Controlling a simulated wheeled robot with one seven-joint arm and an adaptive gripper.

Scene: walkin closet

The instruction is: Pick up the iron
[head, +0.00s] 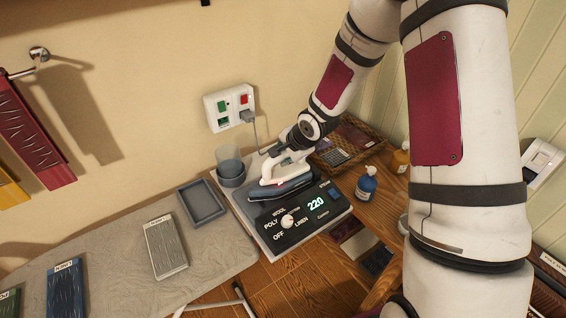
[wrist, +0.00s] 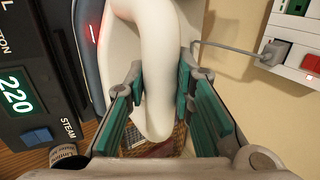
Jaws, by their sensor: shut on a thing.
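The iron (head: 284,187), with a white handle and dark blue-grey body, is on the black-and-white control station (head: 260,222) showing a green "220". I cannot tell if its base touches the station. In the wrist view, the pale handle of the iron (wrist: 150,25) runs between the green-padded fingers of my gripper (wrist: 162,75), which is shut on it. A red light glows on the iron's body there. In the head view my gripper (head: 287,156) reaches the handle from above and behind, and its fingers are partly hidden.
A grey cup (head: 230,172) stands left of the iron, and a grey tray (head: 201,203) lies on the ironing board (head: 110,245). A wicker basket (head: 350,140) and blue bottle (head: 366,184) are at right. A wall outlet (head: 230,106) with a plugged cord is behind.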

